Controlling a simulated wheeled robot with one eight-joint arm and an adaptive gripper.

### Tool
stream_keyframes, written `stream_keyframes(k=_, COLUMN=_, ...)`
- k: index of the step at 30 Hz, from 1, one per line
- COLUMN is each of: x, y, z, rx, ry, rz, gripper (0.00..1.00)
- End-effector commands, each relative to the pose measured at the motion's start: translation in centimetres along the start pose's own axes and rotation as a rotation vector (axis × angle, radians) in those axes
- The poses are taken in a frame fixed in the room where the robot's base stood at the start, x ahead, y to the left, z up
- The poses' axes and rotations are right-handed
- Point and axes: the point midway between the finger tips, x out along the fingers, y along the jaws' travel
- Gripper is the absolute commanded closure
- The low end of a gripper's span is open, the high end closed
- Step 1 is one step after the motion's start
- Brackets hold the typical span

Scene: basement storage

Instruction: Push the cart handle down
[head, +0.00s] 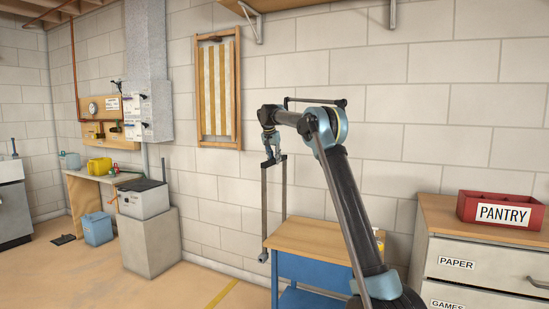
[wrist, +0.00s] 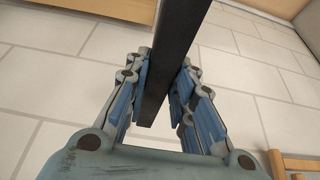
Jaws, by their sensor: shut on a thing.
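The cart (head: 323,272) has a wooden top and a blue body and stands against the block wall at lower middle in the head view. Its grey cart handle (head: 264,205) stands upright at the cart's left end, two long bars joined by a crossbar at the top. My gripper (head: 272,159) is at that crossbar, well above the cart top, and is shut on it. In the wrist view a dark bar of the handle (wrist: 177,45) passes between the two blue-padded fingers of my gripper (wrist: 166,84). The crossbar is partly hidden by the fingers in the head view.
A drawer cabinet (head: 480,262) with a red PANTRY crate (head: 487,213) stands right of the cart. A grey block (head: 150,245) with a white box (head: 143,202) stands to the left. The floor (head: 215,275) between block and cart is clear.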

Motion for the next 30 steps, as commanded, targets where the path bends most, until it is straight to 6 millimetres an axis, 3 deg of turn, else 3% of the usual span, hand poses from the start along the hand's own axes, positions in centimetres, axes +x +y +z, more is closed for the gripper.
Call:
stream_keyframes(k=18, x=14.1, y=-0.1, z=5.9, rx=-0.001, ry=0.000, rz=-0.001, gripper=1.00)
stream_keyframes(k=24, x=16.6, y=-0.1, z=7.0, rx=-0.001, ry=-0.001, rz=-0.001, gripper=1.00)
stream_keyframes(k=30, x=17.5, y=-0.1, z=7.3, rx=-0.001, ry=-0.001, rz=-0.001, gripper=1.00)
